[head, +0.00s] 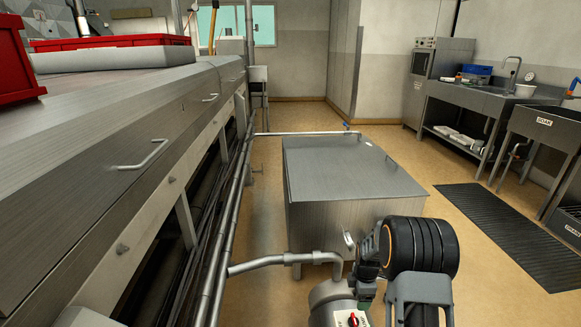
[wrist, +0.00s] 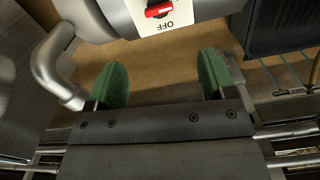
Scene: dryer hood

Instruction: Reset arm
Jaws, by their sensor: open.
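My gripper (wrist: 163,82) shows in the wrist view with its two green-padded fingers wide apart and nothing between them. Just beyond the fingertips, at the top of that view, is a rounded grey metal housing (wrist: 115,18) with a white OFF label and a red switch (wrist: 159,9). In the head view, my arm is folded at the lower right, in front of the steel box. The grey housing (head: 332,304) and its red switch (head: 352,320) show at the bottom edge beside my arm. My fingertips are mostly hidden there.
A long steel dryer hood (head: 130,150) with handles fills the left, with red trays (head: 110,42) on top. Pipes (head: 228,230) run along its side. A low steel box (head: 350,175) stands ahead. A black mat (head: 510,235) and sink benches (head: 470,100) are right. Floor between is open.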

